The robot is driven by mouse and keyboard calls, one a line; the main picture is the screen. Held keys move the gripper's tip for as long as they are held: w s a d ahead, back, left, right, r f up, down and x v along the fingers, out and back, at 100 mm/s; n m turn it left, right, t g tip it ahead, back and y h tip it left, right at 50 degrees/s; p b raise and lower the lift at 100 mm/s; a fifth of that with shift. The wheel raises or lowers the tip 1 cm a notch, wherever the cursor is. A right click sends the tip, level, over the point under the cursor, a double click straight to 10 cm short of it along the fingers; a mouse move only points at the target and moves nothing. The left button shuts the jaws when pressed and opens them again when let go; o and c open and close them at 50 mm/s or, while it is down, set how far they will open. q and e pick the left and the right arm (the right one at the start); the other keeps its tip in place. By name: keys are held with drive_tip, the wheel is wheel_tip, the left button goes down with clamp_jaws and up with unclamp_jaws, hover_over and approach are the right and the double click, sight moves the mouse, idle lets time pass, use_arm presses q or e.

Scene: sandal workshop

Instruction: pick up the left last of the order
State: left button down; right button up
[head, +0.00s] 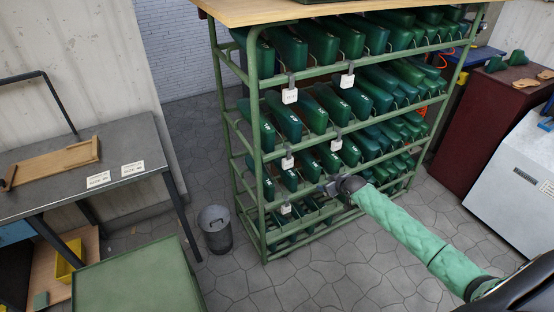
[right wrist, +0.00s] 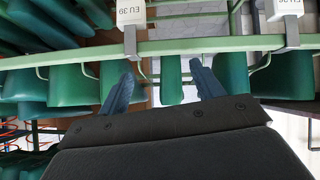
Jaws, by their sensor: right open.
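A green metal rack (head: 256,150) holds rows of dark green lasts (head: 318,41) on several shelves, with small white tags hanging from the shelf rails. My right arm reaches from the lower right to a lower shelf, and my right gripper (head: 328,188) is at the rack's front. In the right wrist view the gripper (right wrist: 163,72) is open, its two fingers on either side of a green last (right wrist: 171,80) that hangs beyond the rail. I cannot tell whether the fingers touch it. Which last belongs to the order cannot be told. My left gripper is not in view.
In the wrist view a green rail (right wrist: 190,45) with two white size tags (right wrist: 130,12) runs above the fingers. A bench (head: 120,150) with a wooden tray (head: 55,163) stands left, near a grey bin (head: 215,230) and green-topped cart (head: 135,280). A dark red cabinet (head: 480,130) stands right.

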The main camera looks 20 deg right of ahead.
sight(319, 171)
drive_tip(key=w+r+t, duration=0.1)
drive_tip(key=w+a+r+t+y, duration=0.1)
drive_tip(key=w, duration=0.1)
drive_tip(key=shift+w+a+r+t, duration=0.1)
drive_tip(key=shift+r+t, duration=0.2)
drive_tip(key=shift+t, duration=0.1)
drive_tip(key=shift+w+a+r+t, duration=0.1)
drive_tip(key=shift+w+r+t, duration=0.2)
drive_tip(key=shift+r, duration=0.1)
drive_tip(key=shift+w+a+f+m, duration=0.15)
drive_tip(key=shift+w+f, duration=0.1)
drive_tip(key=shift+w, duration=0.3)
drive_tip(key=shift+w+d+f+m, duration=0.15)
drive_tip(key=shift+w+f, duration=0.1)
drive_tip(key=shift+w, duration=0.25)
drive_tip(key=shift+p+x, duration=0.45)
drive_tip(key=shift+x, duration=1.4)
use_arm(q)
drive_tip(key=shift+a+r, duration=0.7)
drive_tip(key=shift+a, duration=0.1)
use_arm(e)
drive_tip(key=shift+w+f, duration=0.2)
drive_tip(key=shift+w, duration=0.5)
drive_tip(key=shift+a, duration=0.1)
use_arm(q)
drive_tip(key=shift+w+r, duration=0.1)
use_arm(e)
drive_tip(key=c, duration=1.1)
drive_tip(key=shift+r, duration=0.1)
